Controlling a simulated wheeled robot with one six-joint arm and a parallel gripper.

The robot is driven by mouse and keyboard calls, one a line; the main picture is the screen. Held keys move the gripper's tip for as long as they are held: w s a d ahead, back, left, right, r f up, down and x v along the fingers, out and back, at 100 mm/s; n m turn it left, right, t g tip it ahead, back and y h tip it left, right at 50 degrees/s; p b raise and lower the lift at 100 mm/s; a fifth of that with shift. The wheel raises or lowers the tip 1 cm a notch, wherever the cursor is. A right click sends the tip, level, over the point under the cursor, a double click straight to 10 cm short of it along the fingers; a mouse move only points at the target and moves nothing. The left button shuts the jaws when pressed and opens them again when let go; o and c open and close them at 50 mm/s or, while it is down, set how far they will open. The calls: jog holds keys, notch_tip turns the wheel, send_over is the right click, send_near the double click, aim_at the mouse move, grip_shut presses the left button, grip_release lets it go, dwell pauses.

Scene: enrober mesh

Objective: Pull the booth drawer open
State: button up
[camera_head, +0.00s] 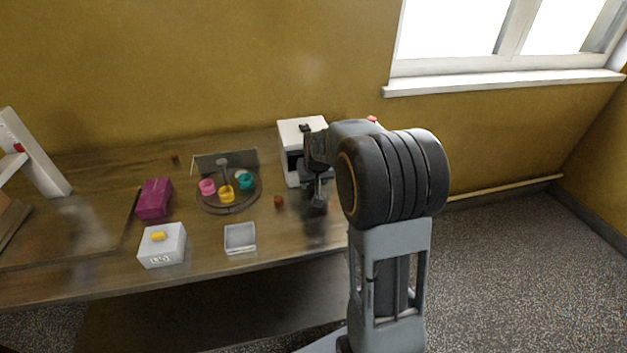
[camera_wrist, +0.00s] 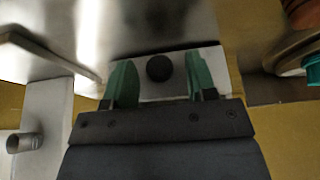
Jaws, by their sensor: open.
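The booth (camera_head: 292,130) is a white box at the back right of the table, partly hidden behind my arm. In the wrist view a pale front panel (camera_wrist: 150,92), seemingly the drawer's, carries a round black knob (camera_wrist: 159,68). My gripper (camera_wrist: 161,80) is open, with one green-lined finger on each side of the knob and a gap on both sides. In the head view my gripper (camera_head: 318,198) is in front of the booth. How far the drawer stands out cannot be told.
Left of the booth, a round stand (camera_head: 228,208) holds pink, yellow and teal cups.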

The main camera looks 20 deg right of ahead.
jog(key=shift+c, duration=0.5)
grip_shut()
jog(key=shift+s, duration=0.1)
